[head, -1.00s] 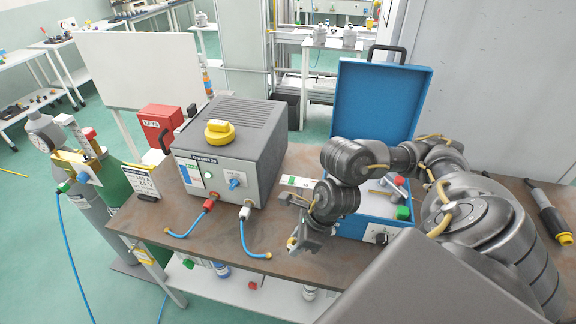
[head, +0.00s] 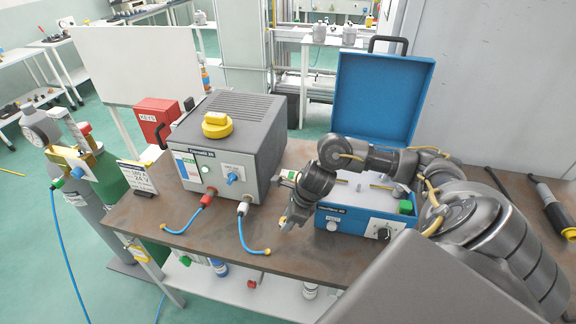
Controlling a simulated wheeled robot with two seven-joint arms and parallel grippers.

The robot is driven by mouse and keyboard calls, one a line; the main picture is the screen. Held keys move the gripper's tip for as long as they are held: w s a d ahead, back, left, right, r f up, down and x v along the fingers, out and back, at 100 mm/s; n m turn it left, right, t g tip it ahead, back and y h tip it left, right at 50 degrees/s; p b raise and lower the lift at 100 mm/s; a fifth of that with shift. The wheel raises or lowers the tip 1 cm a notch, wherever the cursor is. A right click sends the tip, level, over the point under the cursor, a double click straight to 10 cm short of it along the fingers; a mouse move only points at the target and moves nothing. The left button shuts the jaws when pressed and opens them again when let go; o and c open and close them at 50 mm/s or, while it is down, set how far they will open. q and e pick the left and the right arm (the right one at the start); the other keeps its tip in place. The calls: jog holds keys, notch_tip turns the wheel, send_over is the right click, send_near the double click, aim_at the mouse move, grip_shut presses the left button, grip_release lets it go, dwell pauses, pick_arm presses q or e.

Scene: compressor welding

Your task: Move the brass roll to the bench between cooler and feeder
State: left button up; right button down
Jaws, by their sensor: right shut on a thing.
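My right gripper (head: 287,218) points down over the bench, in the gap between the grey cooler and the blue feeder. It is shut on a small brass-coloured piece (head: 282,221), which looks like the brass roll and is mostly hidden by the fingers. I cannot tell whether it touches the bench top. The grey cooler (head: 262,145) stands left of the gripper with a yellow cap on top. The blue feeder (head: 345,223) stands to the right with its lid (head: 381,98) up; my right arm covers part of its inside. My left gripper is not in view.
Two blue hoses (head: 245,238) run from the cooler's front onto the brown bench (head: 200,238). A small sign (head: 138,177) stands at the bench's left end. A black-and-yellow torch (head: 553,212) lies at the right.

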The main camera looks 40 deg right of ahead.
jog(key=f, duration=0.3)
jog(key=shift+w+d+f, duration=0.15)
jog(key=shift+w+f, duration=0.05)
jog(key=shift+f, duration=0.1)
jog(key=shift+f, duration=0.15)
jog(key=c, duration=1)
grip_release()
